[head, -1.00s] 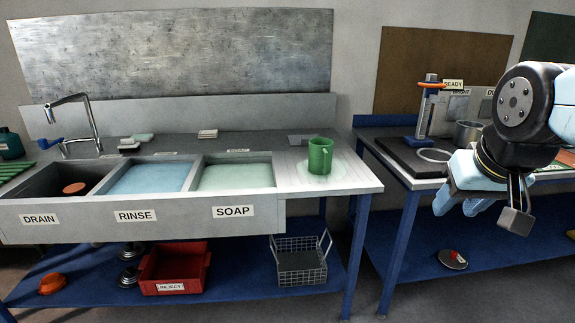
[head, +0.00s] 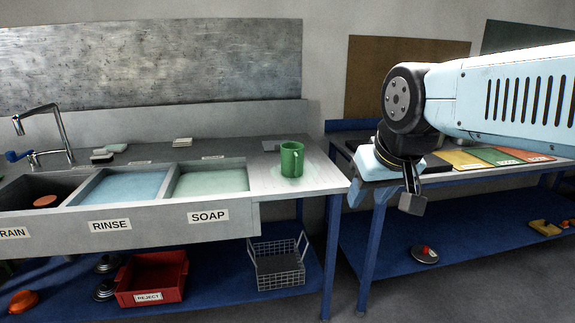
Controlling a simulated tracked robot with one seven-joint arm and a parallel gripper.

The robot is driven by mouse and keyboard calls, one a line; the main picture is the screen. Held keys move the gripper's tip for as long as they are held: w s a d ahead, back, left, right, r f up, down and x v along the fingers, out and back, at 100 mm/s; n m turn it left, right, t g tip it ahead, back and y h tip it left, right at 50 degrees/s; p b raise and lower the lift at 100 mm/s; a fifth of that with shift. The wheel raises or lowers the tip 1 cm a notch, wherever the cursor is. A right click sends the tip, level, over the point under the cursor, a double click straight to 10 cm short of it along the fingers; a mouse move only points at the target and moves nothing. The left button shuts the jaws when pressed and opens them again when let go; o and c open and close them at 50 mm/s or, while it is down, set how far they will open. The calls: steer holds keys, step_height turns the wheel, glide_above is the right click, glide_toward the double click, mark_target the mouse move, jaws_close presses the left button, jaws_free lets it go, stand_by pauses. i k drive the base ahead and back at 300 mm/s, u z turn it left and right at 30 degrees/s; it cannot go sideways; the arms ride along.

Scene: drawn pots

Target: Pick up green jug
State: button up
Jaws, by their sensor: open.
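The green jug (head: 291,160) stands upright on the bare counter (head: 262,184) right of the SOAP basin. Its handle is on its right side. My gripper (head: 385,198) is to the right of the jug and nearer to me, in front of the gap between the two benches. It is apart from the jug, open, and I see nothing in it.
Basins marked RINSE (head: 127,186) and SOAP (head: 212,180) lie left of the jug. A curved faucet (head: 58,130) stands at the far left. A red REJECT bin (head: 153,278) and a wire basket (head: 279,264) sit on the lower shelf. Colored mats (head: 497,156) lie on the right bench.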

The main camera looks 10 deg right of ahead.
mark_target(292, 153)
steer(key=i, duration=1)
